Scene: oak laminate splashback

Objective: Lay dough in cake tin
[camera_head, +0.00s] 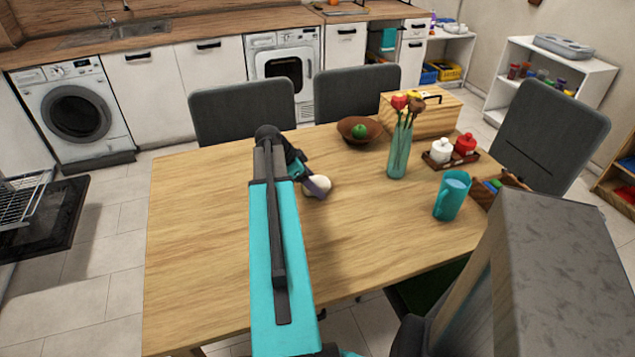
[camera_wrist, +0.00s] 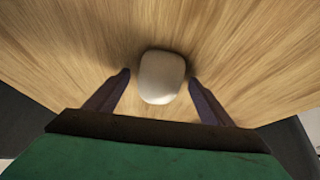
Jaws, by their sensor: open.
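The dough, a pale rounded lump (camera_head: 318,187), lies on the wooden table (camera_head: 200,230) near its middle. My gripper (camera_head: 318,188) is right at it; its near finger covers part of the dough in the head view. In the wrist view the dough (camera_wrist: 162,76) sits between the two open fingers of my gripper (camera_wrist: 159,76), with a gap visible on each side. A grey tin-like tray (camera_head: 563,46) lies on top of the white shelf at the far right; I cannot tell whether it is the cake tin.
A brown bowl with a green fruit (camera_head: 360,131), a vase of flowers (camera_head: 398,150), a wooden box (camera_head: 425,112), a tray with two jars (camera_head: 455,150) and a teal mug (camera_head: 452,195) stand right of the dough. The table's left side is clear. Grey chairs surround it.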

